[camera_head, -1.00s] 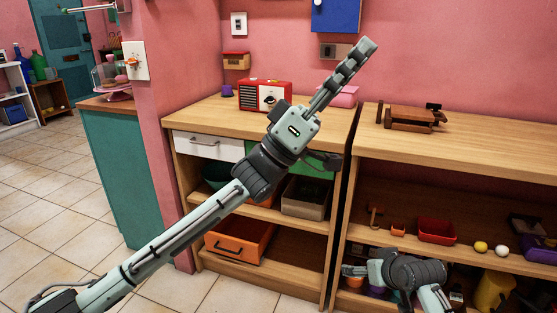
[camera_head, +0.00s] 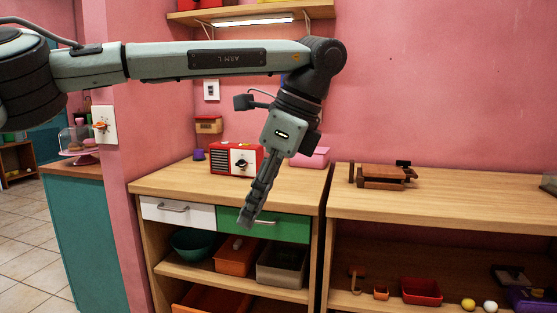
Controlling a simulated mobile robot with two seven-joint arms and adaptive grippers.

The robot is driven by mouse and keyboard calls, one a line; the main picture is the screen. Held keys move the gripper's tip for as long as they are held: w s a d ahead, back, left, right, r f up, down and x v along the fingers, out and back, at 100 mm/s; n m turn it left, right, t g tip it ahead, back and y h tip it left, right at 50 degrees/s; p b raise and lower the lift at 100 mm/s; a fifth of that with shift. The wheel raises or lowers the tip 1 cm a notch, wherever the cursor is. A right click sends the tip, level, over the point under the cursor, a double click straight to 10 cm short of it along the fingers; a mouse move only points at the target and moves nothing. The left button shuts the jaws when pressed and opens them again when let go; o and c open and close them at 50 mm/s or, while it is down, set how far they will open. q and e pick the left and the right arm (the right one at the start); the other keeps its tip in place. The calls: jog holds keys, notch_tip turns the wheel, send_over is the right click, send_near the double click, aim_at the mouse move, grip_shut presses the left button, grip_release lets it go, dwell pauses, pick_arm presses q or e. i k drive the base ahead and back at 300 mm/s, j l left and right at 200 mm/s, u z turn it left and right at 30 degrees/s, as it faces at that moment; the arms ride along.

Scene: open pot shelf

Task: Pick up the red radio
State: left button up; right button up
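I see nothing held at the tips. My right gripper is out of view.
A pink box (camera_head: 312,158) stands right of the radio and a small purple item (camera_head: 199,155) left of it. The counter's left front is bare. A lit shelf (camera_head: 250,15) hangs above. A second wooden counter (camera_head: 440,205) holds a brown wooden device (camera_head: 383,175).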

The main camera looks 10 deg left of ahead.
aim_at(223, 158)
jog(key=i+j+z, duration=0.1)
jog(key=z, duration=0.3)
jog(key=j+z, duration=0.1)
jog(key=z, duration=0.3)
jog(key=i+j+z, duration=0.1)
jog(key=z, duration=0.25)
jog(key=j+z, duration=0.15)
jog(key=z, duration=0.25)
jog(key=j+z, duration=0.5)
jog(key=j, duration=0.65)
jog(key=i+j, duration=0.1)
jog(key=j, duration=0.4)
jog(key=j+u, duration=0.1)
jog(key=j, duration=0.4)
jog(key=j+u, duration=0.1)
jog(key=u, duration=0.3)
jog(key=i+u, duration=0.1)
jog(key=u, duration=0.35)
jog(key=i+j+u, duration=0.1)
jog(key=u, duration=0.7)
jog(key=i, duration=0.05)
